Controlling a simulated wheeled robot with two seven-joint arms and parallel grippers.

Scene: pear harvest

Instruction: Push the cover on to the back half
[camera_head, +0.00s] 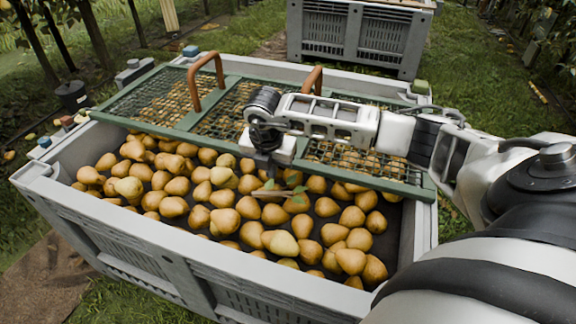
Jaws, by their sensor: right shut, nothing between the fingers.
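The cover is a green frame with wire mesh (158,102) and two brown handles. It lies across the back part of the grey bin (200,262), its front bar running from the left wall to the right wall. The front half of the bin is open and shows many pears. My right gripper (270,176) points down, shut and empty, at the front side of the cover's front bar, over the pears. Whether it touches the bar I cannot tell. My right arm hides part of the cover's right side. My left gripper is not in view.
A twig with green leaves (272,194) lies on the pears just below my right gripper. Small objects sit on the bin's left rim, among them a blue block (190,51). A second grey bin (358,38) stands behind on the grass. Trees line the left side.

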